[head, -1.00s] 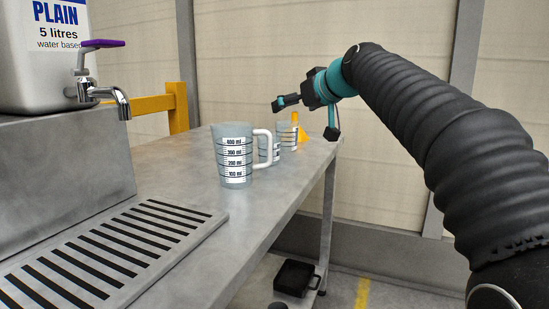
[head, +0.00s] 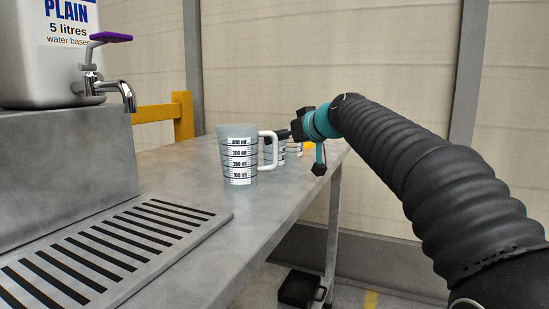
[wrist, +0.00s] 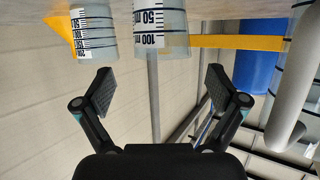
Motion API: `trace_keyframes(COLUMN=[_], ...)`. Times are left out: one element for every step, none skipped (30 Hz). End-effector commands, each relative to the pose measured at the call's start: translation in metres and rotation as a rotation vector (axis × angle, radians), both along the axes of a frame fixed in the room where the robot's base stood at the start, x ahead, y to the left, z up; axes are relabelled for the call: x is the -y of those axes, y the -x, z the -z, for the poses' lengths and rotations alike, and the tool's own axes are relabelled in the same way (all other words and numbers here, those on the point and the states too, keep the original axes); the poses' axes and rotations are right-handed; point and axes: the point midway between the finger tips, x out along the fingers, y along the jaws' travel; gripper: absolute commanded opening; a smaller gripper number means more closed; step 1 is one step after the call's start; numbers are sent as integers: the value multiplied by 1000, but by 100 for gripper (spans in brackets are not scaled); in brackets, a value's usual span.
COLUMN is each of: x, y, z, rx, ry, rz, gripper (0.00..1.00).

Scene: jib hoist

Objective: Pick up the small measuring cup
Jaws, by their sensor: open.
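A large clear measuring jug (head: 238,158) with a white handle and marks to 400 ml stands upright on the metal table. Two smaller measuring cups stand behind it, mostly hidden by the jug's handle and my gripper. In the wrist view, one smaller cup (wrist: 163,30) with 50 and 100 ml marks is ahead, between the lines of my fingers. The other cup (wrist: 97,38), with closely spaced marks, is to its left. My gripper (wrist: 158,80) is open and empty, its fingertips a little short of the cups. It also shows in the head view (head: 284,135), beyond the jug handle.
A yellow-orange object (wrist: 60,30) is beside the left cup. A 5 litre container (head: 40,60) with a purple-handled tap (head: 110,38) stands at left above a slotted drip tray (head: 110,250). The table's right edge is close below my gripper. A black item (head: 298,288) is lower down.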

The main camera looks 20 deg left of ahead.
Motion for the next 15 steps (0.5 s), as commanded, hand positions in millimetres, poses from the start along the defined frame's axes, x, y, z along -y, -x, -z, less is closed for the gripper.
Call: trace_keyframes(x=[-5,-9,-14,-17,-21,-26,-29,-32,-35,-37,-39,-41,-42,-43,-44], y=[-3,-6,-10,-12,-15,-19,-22,-24,-27,-29,-30,-32,-33,-33,-33], z=[3,4,7,8,10,12,13,14,16,17,18,19,19,20,20], rx=[-2,-1,-3,-2,-3,-3,-3,-3,-2,-1,-1,-1,0,0,0], ry=[1,2,2,2,2,2,0,1,0,0,0,1,1,1,0], rz=[-2,-2,-3,-3,-3,-3,-2,-2,-2,-2,-2,-1,-1,-1,-1], gripper=[95,95,95,95,95,95,95,95,95,95,95,95,95,95,95])
